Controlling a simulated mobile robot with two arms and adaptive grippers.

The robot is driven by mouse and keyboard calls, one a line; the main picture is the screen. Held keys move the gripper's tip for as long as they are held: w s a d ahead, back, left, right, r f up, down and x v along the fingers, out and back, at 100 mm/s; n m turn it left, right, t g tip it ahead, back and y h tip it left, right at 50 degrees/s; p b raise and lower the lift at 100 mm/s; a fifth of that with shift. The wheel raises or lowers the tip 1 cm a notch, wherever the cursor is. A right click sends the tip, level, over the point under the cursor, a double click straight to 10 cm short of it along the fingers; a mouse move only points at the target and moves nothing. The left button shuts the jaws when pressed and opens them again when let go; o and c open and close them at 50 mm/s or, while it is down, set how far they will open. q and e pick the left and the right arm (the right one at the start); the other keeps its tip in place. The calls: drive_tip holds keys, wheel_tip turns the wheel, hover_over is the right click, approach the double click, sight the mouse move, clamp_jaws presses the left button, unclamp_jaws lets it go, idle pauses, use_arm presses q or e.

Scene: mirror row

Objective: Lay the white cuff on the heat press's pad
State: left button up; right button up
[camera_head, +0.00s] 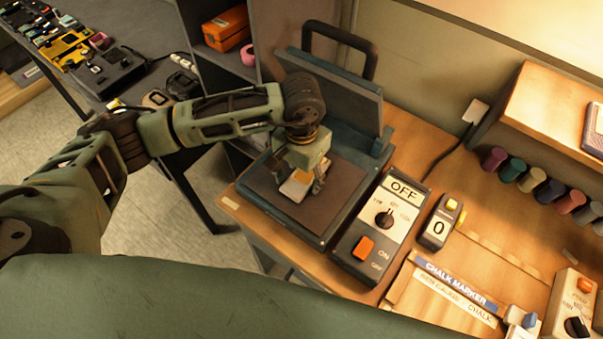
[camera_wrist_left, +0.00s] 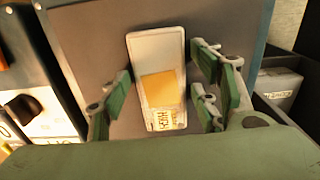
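The white cuff (camera_head: 295,187) lies on the dark pad (camera_head: 345,182) of the heat press, partly hidden by my left gripper in the head view. In the left wrist view the cuff (camera_wrist_left: 158,52) is a pale rounded strip with an orange-yellow patch and printed lettering near its lower end, flat against the grey pad (camera_wrist_left: 85,35). My left gripper (camera_head: 306,180) is low over the pad. In the left wrist view its fingers (camera_wrist_left: 163,88) are spread on both sides of the cuff, with a gap clearly visible at the right. The press's upper plate (camera_head: 335,95) is raised. My right gripper is not in view.
A control box (camera_head: 385,222) marked OFF, with a dial and orange switch, stands right of the pad. A small counter (camera_head: 438,228) showing 0 is beside it. Colored spools (camera_head: 533,180) line the right shelf. A chalk marker tray (camera_head: 440,300) is in front.

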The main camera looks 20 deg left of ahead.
sight(302, 180)
use_arm(q)
drive_tip(key=shift+o, duration=0.8)
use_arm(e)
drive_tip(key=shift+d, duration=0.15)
use_arm(q)
drive_tip(key=shift+r, duration=0.1)
wheel_tip(302, 180, up, 7)
drive_tip(key=shift+r, duration=0.15)
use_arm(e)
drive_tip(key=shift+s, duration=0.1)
